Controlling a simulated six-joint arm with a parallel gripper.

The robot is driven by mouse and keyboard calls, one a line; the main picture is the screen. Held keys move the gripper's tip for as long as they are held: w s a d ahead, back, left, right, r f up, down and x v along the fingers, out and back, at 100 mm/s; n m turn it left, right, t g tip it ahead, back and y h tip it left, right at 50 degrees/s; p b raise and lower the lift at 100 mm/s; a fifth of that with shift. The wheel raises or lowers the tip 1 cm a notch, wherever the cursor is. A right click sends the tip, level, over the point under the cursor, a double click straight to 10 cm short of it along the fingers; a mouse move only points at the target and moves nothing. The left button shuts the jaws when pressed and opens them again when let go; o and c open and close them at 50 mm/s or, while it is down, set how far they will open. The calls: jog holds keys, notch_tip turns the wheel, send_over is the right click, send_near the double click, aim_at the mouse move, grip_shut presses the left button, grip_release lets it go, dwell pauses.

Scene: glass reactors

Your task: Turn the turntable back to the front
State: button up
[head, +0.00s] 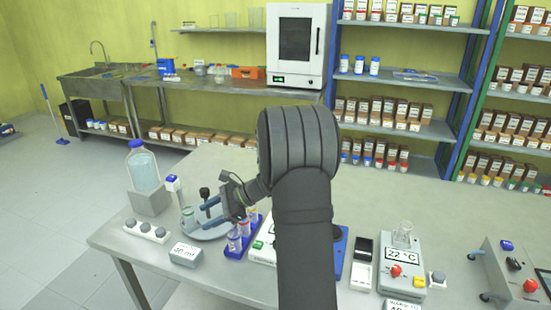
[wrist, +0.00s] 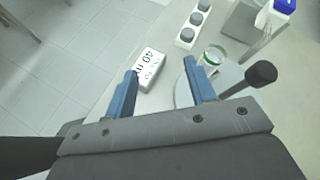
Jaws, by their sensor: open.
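The turntable is a flat grey disc (head: 212,233) at the left part of the bench, partly hidden by my gripper. It also shows at the right in the wrist view (wrist: 183,93). A black-knobbed handle (head: 204,192) stands up from it; in the wrist view the knob (wrist: 260,74) is right of my right finger, outside the jaws. A small glass jar with a green rim (head: 188,218) is at the disc's far left edge, and shows beyond the right fingertip in the wrist view (wrist: 212,58). My gripper (head: 204,212) is open and empty, its blue fingers (wrist: 163,66) above the disc's edge.
A white label block (head: 186,253) and a strip with grey knobs (head: 147,231) lie near the bench's left edge. A large bottle (head: 143,168) in a grey holder stands behind. A blue rack of tubes (head: 240,240) stands close right of the disc.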

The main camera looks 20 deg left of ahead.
jog(key=w+a+r+n+t+h, duration=0.2)
jog(key=r+n+t+h, duration=0.25)
jog(key=r, duration=0.45)
jog(key=w+a+r+n+t+h, duration=0.25)
jog(key=r+n+t+h, duration=0.2)
jog(key=r, duration=0.35)
jog(key=x, duration=1)
jog(key=v, duration=1)
jog(key=w+d, duration=0.3)
jog(key=d, duration=0.7)
jog(key=w+d+f, duration=0.1)
jog(key=w+d, duration=0.2)
jog(key=d, duration=0.7)
jog(key=shift+w+d+f+m+t, duration=0.15)
jog(key=shift+d+m+t, duration=0.15)
jog(key=shift+d+t, duration=0.1)
jog(key=shift+a, duration=0.1)
